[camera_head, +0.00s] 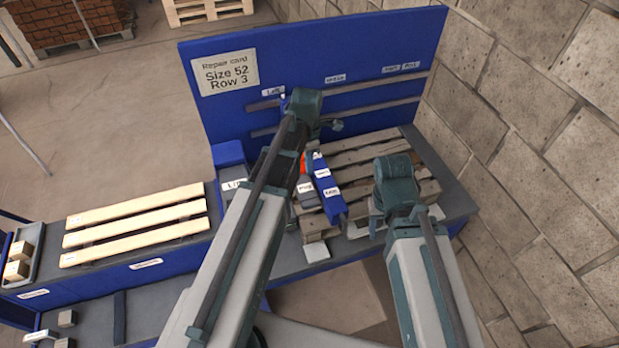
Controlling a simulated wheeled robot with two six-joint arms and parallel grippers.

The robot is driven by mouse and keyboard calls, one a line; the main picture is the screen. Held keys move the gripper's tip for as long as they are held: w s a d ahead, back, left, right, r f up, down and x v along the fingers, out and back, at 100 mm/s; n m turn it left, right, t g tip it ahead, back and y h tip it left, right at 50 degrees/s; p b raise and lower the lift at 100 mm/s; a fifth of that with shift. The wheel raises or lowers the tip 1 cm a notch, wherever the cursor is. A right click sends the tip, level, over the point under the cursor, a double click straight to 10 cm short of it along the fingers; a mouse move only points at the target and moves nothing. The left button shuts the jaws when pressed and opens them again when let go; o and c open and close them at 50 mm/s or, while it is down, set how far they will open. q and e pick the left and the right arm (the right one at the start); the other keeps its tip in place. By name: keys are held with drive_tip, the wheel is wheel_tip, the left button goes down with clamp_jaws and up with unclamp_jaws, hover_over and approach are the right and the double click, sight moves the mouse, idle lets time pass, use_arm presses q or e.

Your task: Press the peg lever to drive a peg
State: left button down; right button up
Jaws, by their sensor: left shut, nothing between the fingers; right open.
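A blue gantry beam (328,192) with white labels lies across the wooden pallet (365,165). An orange-red part (304,163) shows at its far left end, partly behind my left arm. A small white label (306,188) beside the beam seems to read "Peg"; I cannot make out the lever itself clearly. My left gripper (334,125) is shut and empty beyond the beam, in front of the blue back panel, mostly hidden by its wrist. My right gripper (376,224) is open, low over the pallet's near right part, right of the beam, largely hidden by its arm.
The blue back panel (330,50) carries a card (226,72) reading "Repair card, Size 52, Row 3" and slotted rails. Light planks (135,220) lie on the left bench. A tray of wooden blocks (22,255) is at far left. A stone wall (540,150) bounds the right side.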

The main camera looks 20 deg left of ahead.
sight(310, 201)
use_arm(q)
drive_tip(key=f+b, duration=0.8)
drive_tip(key=f, duration=0.1)
drive_tip(key=f+b, duration=0.4)
drive_tip(key=b, duration=0.1)
drive_tip(key=shift+s+d+f, duration=0.25)
drive_tip(key=shift+s+f, duration=0.1)
